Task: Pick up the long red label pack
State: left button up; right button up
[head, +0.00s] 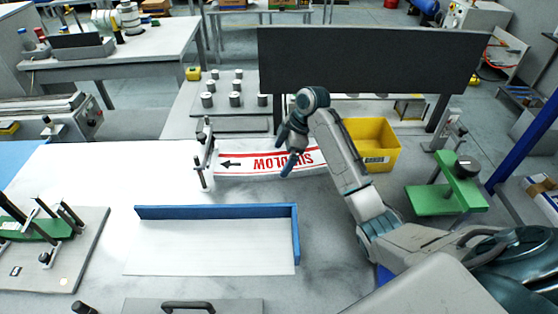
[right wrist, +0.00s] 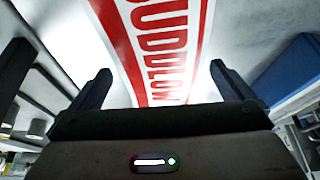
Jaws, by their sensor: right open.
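The long red label pack (head: 262,157) is a long white strip with red stripes and red lettering, lying across the back of the table. In the right wrist view the pack (right wrist: 165,45) runs between the two fingers. My right gripper (head: 287,150) is open above the pack, with its fingers pointing down and left. It hides part of the pack's middle. I cannot tell whether the fingers touch the pack. My left gripper is not in view.
A metal post (head: 203,160) stands at the pack's left end. A yellow bin (head: 378,158) is to the right, with a green fixture (head: 446,198) beyond it. A white plate with a blue L-shaped fence (head: 218,212) lies in front. A black panel (head: 370,65) stands behind.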

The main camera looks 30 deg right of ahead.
aim_at(281, 160)
jog(key=shift+a+f, duration=0.35)
jog(key=shift+f, duration=0.3)
jog(key=shift+w+f, duration=0.15)
jog(key=c, duration=1.3)
jog(key=shift+c, duration=0.2)
jog(key=shift+r, duration=0.2)
jog(key=shift+r, duration=0.6)
notch_tip(281, 160, up, 4)
jog(key=shift+b, duration=0.75)
notch_tip(281, 160, up, 13)
jog(key=p, duration=1.2)
jog(key=shift+f, duration=0.2)
